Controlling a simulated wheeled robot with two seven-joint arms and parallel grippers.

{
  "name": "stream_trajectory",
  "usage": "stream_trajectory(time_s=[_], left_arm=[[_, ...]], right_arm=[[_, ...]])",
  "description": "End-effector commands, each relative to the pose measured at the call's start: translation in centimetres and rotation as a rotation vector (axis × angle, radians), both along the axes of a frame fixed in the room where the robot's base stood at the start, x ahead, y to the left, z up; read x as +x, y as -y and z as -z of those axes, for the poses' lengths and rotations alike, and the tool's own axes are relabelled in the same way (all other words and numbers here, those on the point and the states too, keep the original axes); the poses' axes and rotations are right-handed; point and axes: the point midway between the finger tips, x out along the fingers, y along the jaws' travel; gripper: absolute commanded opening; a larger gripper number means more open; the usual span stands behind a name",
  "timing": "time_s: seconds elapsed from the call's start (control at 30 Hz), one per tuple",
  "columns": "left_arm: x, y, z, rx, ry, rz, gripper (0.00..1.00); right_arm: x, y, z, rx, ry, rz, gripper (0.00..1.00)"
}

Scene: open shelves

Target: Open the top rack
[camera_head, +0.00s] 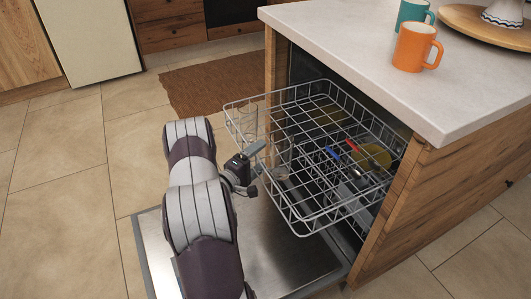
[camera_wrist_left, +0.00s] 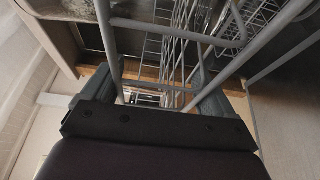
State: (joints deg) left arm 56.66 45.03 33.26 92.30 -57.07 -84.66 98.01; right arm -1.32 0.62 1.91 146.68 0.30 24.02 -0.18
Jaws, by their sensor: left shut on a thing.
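The top rack (camera_head: 295,213) is a grey wire basket. It stands well out of the dishwasher under the counter, above the lowered metal door (camera_head: 270,258). My left gripper (camera_head: 258,160) is at the rack's front side, shut on the rack's wire. In the left wrist view the rack's wires (camera_wrist_left: 180,32) run between and past the fingers of my left gripper (camera_wrist_left: 155,82). The exact contact is hard to make out. My right gripper is in neither view.
An orange mug (camera_head: 413,47) and a teal mug (camera_head: 411,12) stand on the counter (camera_head: 445,95) near a wooden tray (camera_head: 480,25). Tiled floor (camera_head: 60,170) at left is clear.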

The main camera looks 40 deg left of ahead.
Motion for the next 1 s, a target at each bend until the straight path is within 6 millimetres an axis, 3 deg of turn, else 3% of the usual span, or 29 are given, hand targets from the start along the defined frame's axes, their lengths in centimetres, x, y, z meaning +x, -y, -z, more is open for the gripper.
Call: stream_trajectory(time_s=[0.03,0.37,0.4,0.43,0.73,1.0], left_arm=[[0.1,-0.4,-0.8,0.01,0.016,-0.004,0.32],[0.0,-0.5,-0.8,0.012,0.017,-0.004,0.32],[0.0,-0.5,-0.8,0.012,0.018,-0.004,0.9],[0.0,-0.5,-0.8,0.012,0.017,-0.004,1.0],[-0.7,-0.4,-0.6,0.006,0.009,-0.004,1.0],[-5.8,-0.4,-0.7,0.004,0.008,-0.008,1.0]], right_arm=[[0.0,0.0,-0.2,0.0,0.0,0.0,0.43],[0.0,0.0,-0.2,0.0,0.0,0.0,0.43],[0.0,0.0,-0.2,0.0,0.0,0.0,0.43],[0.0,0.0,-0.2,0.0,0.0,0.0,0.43],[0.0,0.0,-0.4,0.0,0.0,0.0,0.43],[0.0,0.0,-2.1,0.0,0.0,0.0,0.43]])
